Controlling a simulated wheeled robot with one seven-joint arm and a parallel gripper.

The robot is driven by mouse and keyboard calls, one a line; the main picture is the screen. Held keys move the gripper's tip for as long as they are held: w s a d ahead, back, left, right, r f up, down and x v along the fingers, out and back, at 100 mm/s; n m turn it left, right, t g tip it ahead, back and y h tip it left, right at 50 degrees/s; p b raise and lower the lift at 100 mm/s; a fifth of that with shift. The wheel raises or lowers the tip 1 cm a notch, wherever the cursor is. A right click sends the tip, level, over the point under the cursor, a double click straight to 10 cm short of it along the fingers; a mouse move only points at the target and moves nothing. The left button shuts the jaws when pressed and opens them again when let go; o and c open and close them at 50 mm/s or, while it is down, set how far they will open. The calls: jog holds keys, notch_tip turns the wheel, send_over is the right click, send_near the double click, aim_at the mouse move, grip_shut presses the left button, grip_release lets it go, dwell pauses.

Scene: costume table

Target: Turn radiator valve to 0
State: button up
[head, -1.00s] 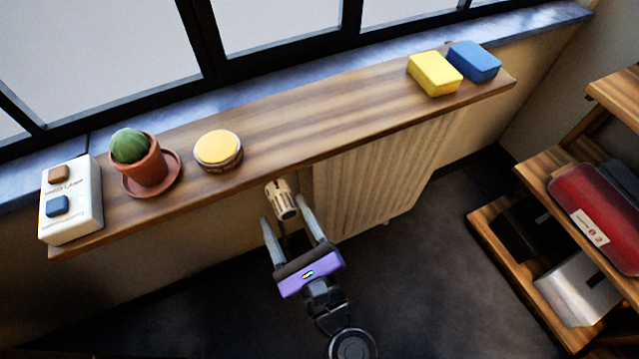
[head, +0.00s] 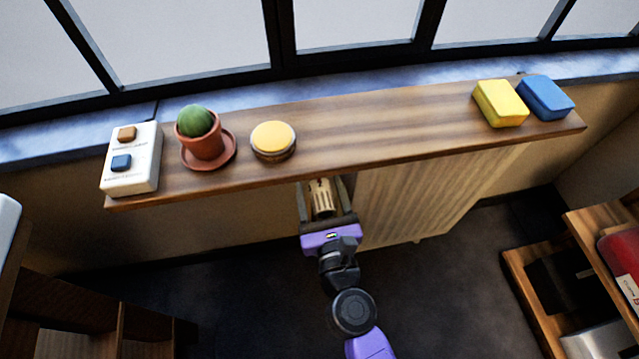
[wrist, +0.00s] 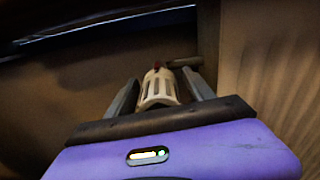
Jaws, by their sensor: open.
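The radiator valve (head: 322,198) is a cream, ribbed knob below the front edge of the wooden shelf, at the left end of the radiator (head: 425,195). In the wrist view the valve (wrist: 159,88) lies between the fingers, with a small red mark near its far end. My gripper (head: 322,190) is open, with one finger on each side of the valve. In the wrist view a gap shows between my gripper (wrist: 158,90) and the knob on the left side. The number the valve is set to is not readable.
The wooden shelf (head: 380,135) overhangs the valve. On it are a white two-button box (head: 133,170), a potted cactus (head: 203,140), a round yellow-topped tin (head: 273,141), a yellow block (head: 501,103) and a blue block (head: 546,97). Wooden shelving (head: 535,265) stands at right.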

jog(key=shift+w, duration=0.15)
jog(key=shift+c, duration=0.2)
grip_shut()
